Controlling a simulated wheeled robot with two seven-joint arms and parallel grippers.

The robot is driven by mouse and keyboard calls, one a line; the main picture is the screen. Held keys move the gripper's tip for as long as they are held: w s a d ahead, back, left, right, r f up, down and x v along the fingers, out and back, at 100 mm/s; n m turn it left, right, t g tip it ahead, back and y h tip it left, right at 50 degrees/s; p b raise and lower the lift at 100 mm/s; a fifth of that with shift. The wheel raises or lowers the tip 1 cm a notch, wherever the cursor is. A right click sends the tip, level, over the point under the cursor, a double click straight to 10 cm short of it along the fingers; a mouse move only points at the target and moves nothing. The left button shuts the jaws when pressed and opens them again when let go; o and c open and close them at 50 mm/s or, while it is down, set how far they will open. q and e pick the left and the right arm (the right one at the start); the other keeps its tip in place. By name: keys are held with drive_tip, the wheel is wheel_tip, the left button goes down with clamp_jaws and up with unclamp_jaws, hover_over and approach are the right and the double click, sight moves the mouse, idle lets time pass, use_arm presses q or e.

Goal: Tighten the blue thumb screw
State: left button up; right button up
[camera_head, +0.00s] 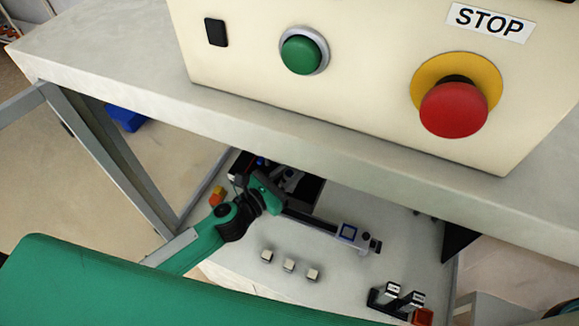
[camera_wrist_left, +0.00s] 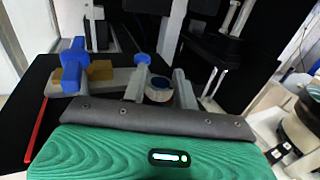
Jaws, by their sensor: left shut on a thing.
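My left gripper (camera_head: 262,195) is below the white table, at the dark machinery on the lower shelf. In the left wrist view two grey fingers of the left gripper (camera_wrist_left: 159,90) reach forward, shut on a small round blue-edged piece, the blue thumb screw (camera_wrist_left: 160,98). It is mostly hidden between the fingers, and how far it is turned cannot be told. A blue knob on a rod (camera_wrist_left: 141,58) shows beyond the left finger. A blue cross-shaped handle (camera_wrist_left: 73,54) sits on a brass-coloured fitting at left. My right gripper is in neither view.
A control box with a green button (camera_head: 301,54) and red stop button (camera_head: 454,108) stands on the table (camera_head: 110,85) above my left arm. A table leg (camera_head: 120,165) stands left.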

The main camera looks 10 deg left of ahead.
use_arm(q)
drive_tip(key=shift+m+g+h, duration=0.7)
drive_tip(key=shift+m+h, duration=0.2)
drive_tip(key=shift+h, duration=0.1)
drive_tip(key=o, duration=0.9)
drive_tip(key=shift+o, duration=0.2)
drive_tip(key=shift+s+a+f, duration=0.1)
drive_tip(key=shift+s+a, duration=0.2)
drive_tip(key=b+v, duration=0.6)
drive_tip(key=v, duration=0.7)
drive_tip(key=shift+w, duration=0.15)
drive_tip(key=shift+a, duration=0.15)
